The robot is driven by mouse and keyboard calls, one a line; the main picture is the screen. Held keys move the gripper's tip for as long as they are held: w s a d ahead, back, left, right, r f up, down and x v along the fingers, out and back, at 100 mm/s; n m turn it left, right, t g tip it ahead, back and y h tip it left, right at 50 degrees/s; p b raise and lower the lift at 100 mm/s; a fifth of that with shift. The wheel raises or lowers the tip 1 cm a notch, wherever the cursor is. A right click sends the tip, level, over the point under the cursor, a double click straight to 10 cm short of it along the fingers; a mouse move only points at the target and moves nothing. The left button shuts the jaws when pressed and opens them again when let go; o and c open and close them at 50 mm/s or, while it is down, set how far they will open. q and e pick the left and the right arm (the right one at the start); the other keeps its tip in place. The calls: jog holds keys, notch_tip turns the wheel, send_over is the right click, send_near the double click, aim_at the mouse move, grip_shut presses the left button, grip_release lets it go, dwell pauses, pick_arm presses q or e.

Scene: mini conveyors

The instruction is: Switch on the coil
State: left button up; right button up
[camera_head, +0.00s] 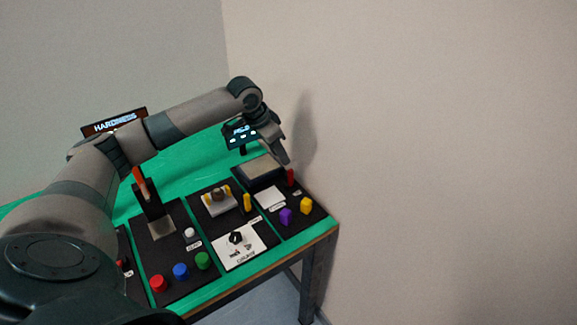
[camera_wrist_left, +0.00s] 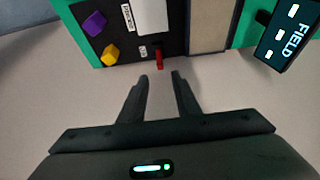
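A small red lever (camera_head: 290,176) stands at the far right corner of the rightmost black panel. In the left wrist view the red lever (camera_wrist_left: 159,57) shows just beyond my fingertips, centred between them, with a small label next to it. My left gripper (camera_head: 285,160) is above and close to the lever in the head view. In the left wrist view my left gripper (camera_wrist_left: 160,76) is open with nothing between its fingers. A "FIELD" display (camera_wrist_left: 287,35) shows lit bars; it also stands behind the panel in the head view (camera_head: 241,135). My right gripper is not in view.
A grey block (camera_head: 260,170), white plate (camera_head: 270,197), purple block (camera_head: 286,216) and yellow block (camera_head: 306,205) sit close to the lever. Left are a black dial (camera_head: 236,237), coloured buttons (camera_head: 180,270) and a "HARDNESS" display (camera_head: 114,121). A wall stands right of the table.

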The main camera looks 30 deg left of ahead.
aim_at(289, 170)
pick_arm(q)
jog(key=p+x, duration=0.1)
jog(key=x, duration=0.7)
jog(key=shift+p, duration=0.4)
jog(key=shift+w+d+f, duration=0.1)
jog(key=shift+w+f, duration=0.1)
jog(key=shift+f, duration=0.3)
jog(key=shift+c, duration=0.6)
grip_shut()
